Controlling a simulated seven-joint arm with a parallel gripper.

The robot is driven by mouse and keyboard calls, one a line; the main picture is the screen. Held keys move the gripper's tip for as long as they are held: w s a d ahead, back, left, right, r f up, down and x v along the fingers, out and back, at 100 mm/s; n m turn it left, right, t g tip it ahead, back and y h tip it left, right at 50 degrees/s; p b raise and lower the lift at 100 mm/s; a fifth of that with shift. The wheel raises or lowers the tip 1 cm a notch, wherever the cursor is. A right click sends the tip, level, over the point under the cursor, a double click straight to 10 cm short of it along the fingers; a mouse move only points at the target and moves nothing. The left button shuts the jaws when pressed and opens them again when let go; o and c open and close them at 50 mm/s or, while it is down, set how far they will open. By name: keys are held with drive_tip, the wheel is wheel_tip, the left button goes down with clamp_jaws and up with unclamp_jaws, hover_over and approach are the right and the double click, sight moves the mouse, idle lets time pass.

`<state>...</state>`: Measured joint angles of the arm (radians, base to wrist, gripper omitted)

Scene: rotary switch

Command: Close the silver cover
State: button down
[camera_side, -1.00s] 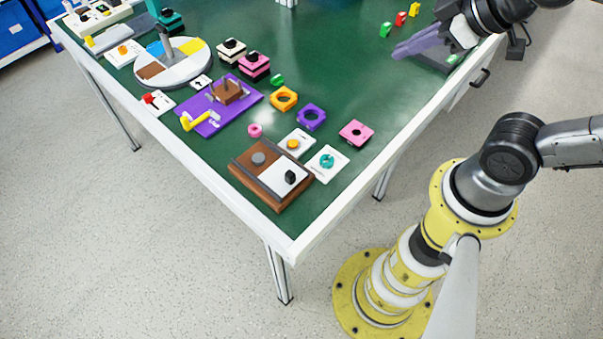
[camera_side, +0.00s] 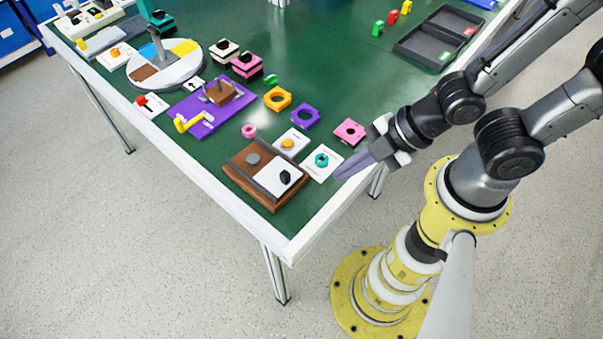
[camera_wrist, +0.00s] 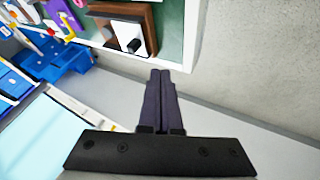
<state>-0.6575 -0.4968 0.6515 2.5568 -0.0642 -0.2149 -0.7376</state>
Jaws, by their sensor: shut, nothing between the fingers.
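A brown wooden box (camera_side: 238,178) sits near the table's front corner in the side view. A pale silver-white panel with a black knob, which looks like the silver cover (camera_side: 271,183), lies over its right part; a round grey knob (camera_side: 252,159) is on the brown left part. The panel also shows at the top of the wrist view (camera_wrist: 122,27). My gripper (camera_side: 338,177) has long purple fingers shut together with nothing between them. It is to the right of the box, apart from it, near the table's white edge; its fingertips (camera_wrist: 160,73) point toward the table edge in the wrist view.
A pink block (camera_side: 349,130) is close behind my fingers. A black tray (camera_side: 440,35) stands at the far right.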

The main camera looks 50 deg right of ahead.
sight(272, 165)
drive_tip(key=x, duration=0.8)
drive_tip(key=shift+w+f, duration=0.1)
drive_tip(key=shift+f, duration=0.15)
drive_tip(key=w, duration=0.2)
drive_tip(key=shift+w+r, duration=0.1)
drive_tip(key=shift+w, duration=0.9)
drive_tip(key=w, duration=0.8)
drive_tip(key=shift+w, duration=0.35)
drive_tip(key=shift+s, duration=0.1)
